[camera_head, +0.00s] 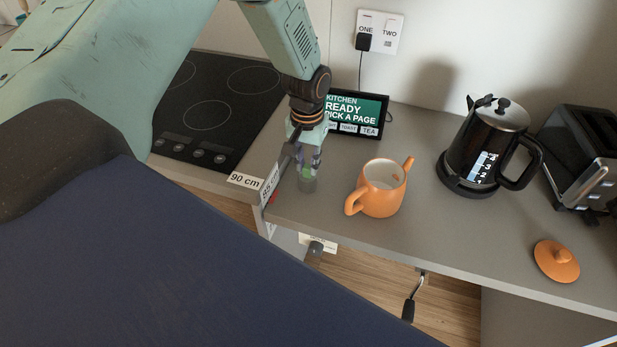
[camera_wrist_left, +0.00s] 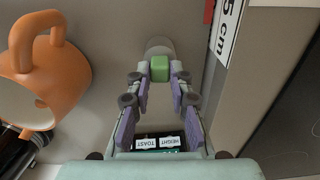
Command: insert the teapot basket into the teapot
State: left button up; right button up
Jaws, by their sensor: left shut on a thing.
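The orange teapot (camera_head: 382,200) stands upright on the grey counter with its top open; its handle faces left and its spout points to the back right. It also shows at the left of the left wrist view (camera_wrist_left: 62,75). My left gripper (camera_head: 307,168) is left of the teapot, pointing down, shut on the green grip of the teapot basket (camera_head: 308,185). In the left wrist view the green grip sits between the fingertips (camera_wrist_left: 160,72), with the grey round basket (camera_wrist_left: 159,46) beyond. I cannot tell whether the basket touches the counter. My right gripper is out of view.
The orange lid (camera_head: 556,262) lies at the right near the counter's front edge. A black kettle (camera_head: 487,145) and a toaster (camera_head: 583,155) stand at the right. A kitchen screen (camera_head: 355,112) is behind the gripper. A cooktop (camera_head: 215,105) is at the left. A crank (camera_head: 412,300) hangs below the front edge.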

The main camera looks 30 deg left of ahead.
aim_at(308, 167)
pick_arm(q)
grip_shut()
jog(key=shift+w+r+p, duration=0.1)
jog(key=shift+r+p, duration=0.7)
notch_tip(308, 167, up, 6)
jog(key=p, duration=0.5)
jog(key=shift+r+p, duration=0.25)
jog(key=shift+p, duration=0.15)
jog(key=shift+f, duration=0.1)
